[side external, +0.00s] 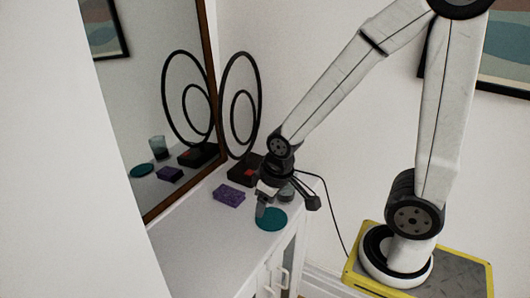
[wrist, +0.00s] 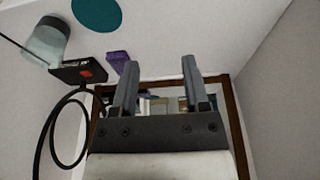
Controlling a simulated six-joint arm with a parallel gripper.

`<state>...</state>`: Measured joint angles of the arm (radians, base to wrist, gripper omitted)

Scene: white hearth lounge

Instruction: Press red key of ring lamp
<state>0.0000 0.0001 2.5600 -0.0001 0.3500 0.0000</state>
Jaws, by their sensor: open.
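The ring lamp has two thin black rings (side external: 240,105) standing on a dark base (side external: 238,169), close to the mirror. Its red key (side external: 248,173) is a small red patch on the base. My gripper (side external: 287,203) is open and empty, above the white tabletop to the right of the lamp base. Its two fingers (wrist: 160,62) are spread apart and touch nothing visible.
A teal disc (side external: 271,220) lies on the white tabletop (side external: 200,240) below my gripper. A purple block (side external: 229,195) lies left of it. A glass (wrist: 47,40) stands beside the lamp base, partly hidden in the side view. The brown-framed mirror (side external: 150,100) reflects these things.

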